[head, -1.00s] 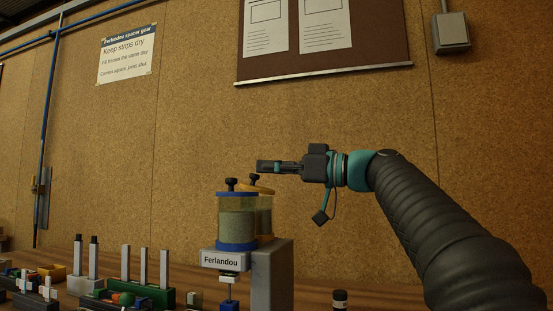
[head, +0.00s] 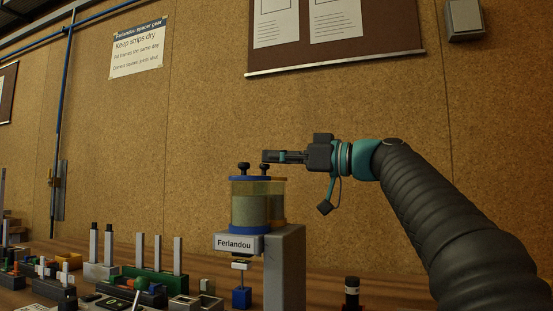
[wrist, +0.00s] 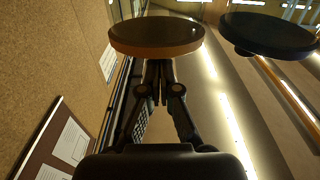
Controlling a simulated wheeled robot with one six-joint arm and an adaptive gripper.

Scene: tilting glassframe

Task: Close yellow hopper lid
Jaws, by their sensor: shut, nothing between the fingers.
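The yellow hopper (head: 279,206) stands partly hidden behind the clear blue-rimmed hopper (head: 249,212) on a grey stand in the head view. Its yellow lid (head: 277,181) looks about level on top, with a dark knob (head: 264,167); the front hopper hides much of its rim. My gripper (head: 267,156) is shut and empty, pointing left just above that knob; I cannot tell if they touch. In the wrist view the shut fingers (wrist: 157,80) reach up to a large dark disc with an orange-lit edge (wrist: 155,36), probably this knob.
The blue hopper's knob (head: 243,168) stands close by on the left; a second dark disc (wrist: 266,35) shows in the wrist view. Racks with upright posts (head: 155,270) and small parts crowd the bench at left. A dark bottle (head: 352,292) stands at right.

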